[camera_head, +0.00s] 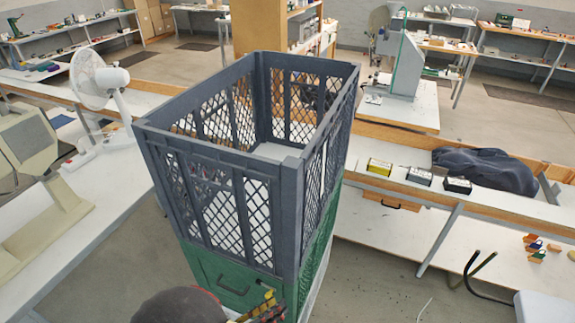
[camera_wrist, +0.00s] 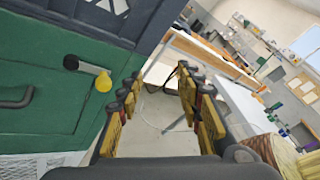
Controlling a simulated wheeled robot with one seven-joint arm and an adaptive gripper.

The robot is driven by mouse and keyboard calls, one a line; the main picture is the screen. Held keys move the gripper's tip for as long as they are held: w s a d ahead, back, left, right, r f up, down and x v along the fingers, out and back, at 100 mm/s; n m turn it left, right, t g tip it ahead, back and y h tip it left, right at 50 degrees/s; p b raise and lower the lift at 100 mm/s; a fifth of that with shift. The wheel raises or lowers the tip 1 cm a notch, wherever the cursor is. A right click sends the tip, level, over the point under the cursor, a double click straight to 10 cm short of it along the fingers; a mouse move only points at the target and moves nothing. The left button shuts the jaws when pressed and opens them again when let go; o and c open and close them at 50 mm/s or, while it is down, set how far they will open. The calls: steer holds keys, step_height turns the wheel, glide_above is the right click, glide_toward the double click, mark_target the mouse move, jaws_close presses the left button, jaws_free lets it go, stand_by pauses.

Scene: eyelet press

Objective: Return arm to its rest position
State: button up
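My gripper (camera_wrist: 160,92) shows in the wrist view with its two black-and-yellow fingers spread wide apart and nothing between them. In the head view only part of my gripper (camera_head: 262,312) shows at the bottom edge, in front of the green cabinet (camera_head: 225,272). My dark rounded arm link is beside it. The knob and the left finger look apart. The rest of my arm is hidden.
A tall grey lattice crate (camera_head: 215,170) stands on the cabinet. A white table with a fan (camera_head: 95,78) is at left. A bench with small boxes (camera_head: 418,175) and a dark cloth (camera_head: 485,168) is at right. Bare floor (camera_head: 375,285) shows right of the cabinet.

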steer(key=s+d+r+m+g+y, duration=0.1)
steer(key=d+r+m+g+y, duration=0.4)
steer(key=d+r+m+g, duration=0.75)
steer(key=s+d+r+m+t+y, duration=0.3)
steer(key=d+r+m+t, duration=0.1)
steer(key=m, duration=0.6)
steer(key=s+d+r+m+t+y+b, duration=0.1)
steer(key=s+d+r+m+t+y, duration=0.2)
steer(key=d+r+m, duration=0.4)
step_height(320, 180, up, 3)
steer(key=m+t+y, duration=0.1)
steer(key=m, duration=0.3)
steer(key=shift+s+f, duration=0.2)
steer(key=shift+s, duration=0.2)
steer(key=shift+c, duration=0.4)
